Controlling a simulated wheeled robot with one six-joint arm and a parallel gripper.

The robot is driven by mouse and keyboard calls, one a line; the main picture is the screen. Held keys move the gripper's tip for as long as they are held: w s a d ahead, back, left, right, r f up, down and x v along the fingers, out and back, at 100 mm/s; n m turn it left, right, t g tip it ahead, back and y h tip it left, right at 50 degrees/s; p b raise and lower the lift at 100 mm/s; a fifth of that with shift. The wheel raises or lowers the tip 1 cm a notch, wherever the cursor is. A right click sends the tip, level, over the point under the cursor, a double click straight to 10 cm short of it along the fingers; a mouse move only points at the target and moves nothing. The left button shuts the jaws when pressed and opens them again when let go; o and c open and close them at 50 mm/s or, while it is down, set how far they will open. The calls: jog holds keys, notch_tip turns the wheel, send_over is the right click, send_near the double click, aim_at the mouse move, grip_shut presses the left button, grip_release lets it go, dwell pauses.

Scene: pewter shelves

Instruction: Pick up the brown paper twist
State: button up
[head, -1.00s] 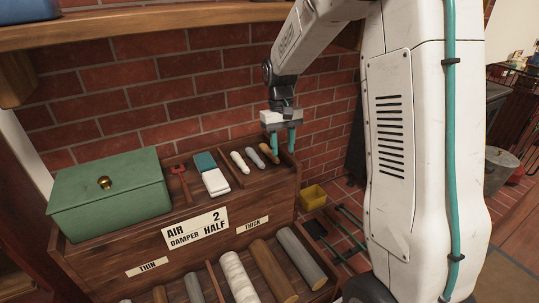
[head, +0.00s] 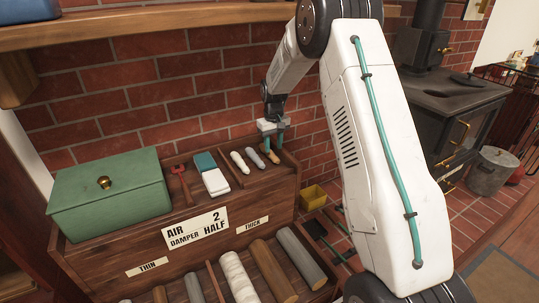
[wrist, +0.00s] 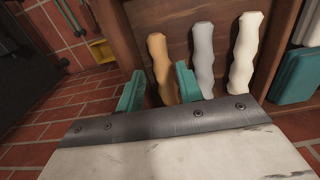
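The brown paper twist (wrist: 160,62) lies on the upper shelf of the wooden rack, at the right end of a row with a grey twist (wrist: 204,58) and a cream twist (wrist: 245,52). It also shows in the head view (head: 271,156), partly covered by a finger. My gripper (wrist: 160,88) is open, its teal fingers on either side of the brown twist's near end in the wrist view. In the head view my gripper (head: 273,142) is at the twist's far end. I cannot tell whether the fingers reach down beside it or stay above it.
A green box (head: 108,197) and white and teal blocks (head: 215,181) stand to the left on the shelf. A brick wall (head: 120,95) rises close behind. Thicker rolls (head: 272,268) lie on the lower shelf. A yellow bin (head: 313,195) is at the right.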

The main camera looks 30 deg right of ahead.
aim_at(273, 154)
notch_tip(273, 154, down, 4)
jog(key=shift+r, duration=0.15)
jog(key=c, duration=0.7)
